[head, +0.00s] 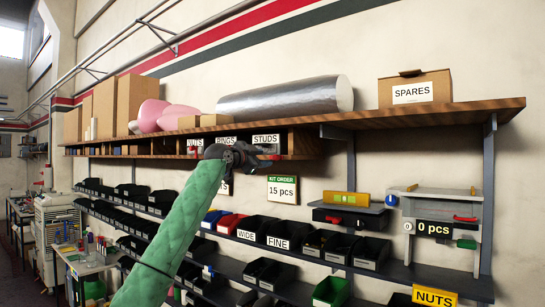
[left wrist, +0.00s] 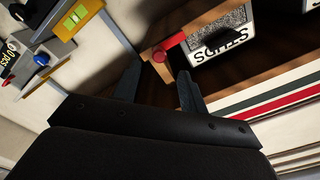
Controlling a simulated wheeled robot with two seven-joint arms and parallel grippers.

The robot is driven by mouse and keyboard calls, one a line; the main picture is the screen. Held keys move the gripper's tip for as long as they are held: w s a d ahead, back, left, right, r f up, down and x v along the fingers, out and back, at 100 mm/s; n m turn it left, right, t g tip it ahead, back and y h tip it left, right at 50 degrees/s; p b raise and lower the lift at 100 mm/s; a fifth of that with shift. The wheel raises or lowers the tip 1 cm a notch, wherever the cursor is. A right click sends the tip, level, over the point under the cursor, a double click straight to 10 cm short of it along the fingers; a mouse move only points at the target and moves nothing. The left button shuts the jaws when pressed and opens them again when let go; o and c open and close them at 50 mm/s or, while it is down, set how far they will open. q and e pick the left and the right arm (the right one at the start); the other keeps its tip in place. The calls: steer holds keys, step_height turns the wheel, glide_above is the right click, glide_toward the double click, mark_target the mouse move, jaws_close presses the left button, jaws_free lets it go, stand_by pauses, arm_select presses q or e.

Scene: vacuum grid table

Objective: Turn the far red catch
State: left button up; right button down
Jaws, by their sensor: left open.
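My left gripper (head: 264,156) is raised in front of the wooden compartments under the top shelf, near the STUDS label (head: 265,139). In the left wrist view its two fingers (left wrist: 159,70) are apart, with nothing between them. A red catch (left wrist: 170,47) shows just past the fingertips, on the end of a wooden divider beside a white label. The fingers are not visibly touching it. In the head view a bit of red (head: 275,157) shows by the fingertips, mostly hidden by the gripper. My right gripper is not in view.
The wooden top shelf (head: 440,114) carries boxes, a silver roll (head: 285,98) and a SPARES box (head: 415,88). A KIT ORDER sign (head: 282,188) hangs below. Several dark bins and a yellow-fronted device (head: 348,198) stand lower right.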

mark_target(274, 158)
arm_select(q)
steer(key=p+x, duration=0.3)
steer(key=x, duration=0.1)
steer(key=shift+w+d+r, duration=0.15)
steer(key=shift+r, duration=0.05)
steer(key=shift+f+p+x, duration=0.2)
steer(key=shift+p+x, duration=0.2)
steer(key=shift+x, duration=0.55)
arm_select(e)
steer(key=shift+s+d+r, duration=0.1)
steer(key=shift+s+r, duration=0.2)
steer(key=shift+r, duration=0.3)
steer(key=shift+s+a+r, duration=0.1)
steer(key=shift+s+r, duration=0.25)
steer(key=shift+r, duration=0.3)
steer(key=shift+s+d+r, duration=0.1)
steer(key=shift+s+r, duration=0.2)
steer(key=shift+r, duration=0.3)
arm_select(q)
jaws_close()
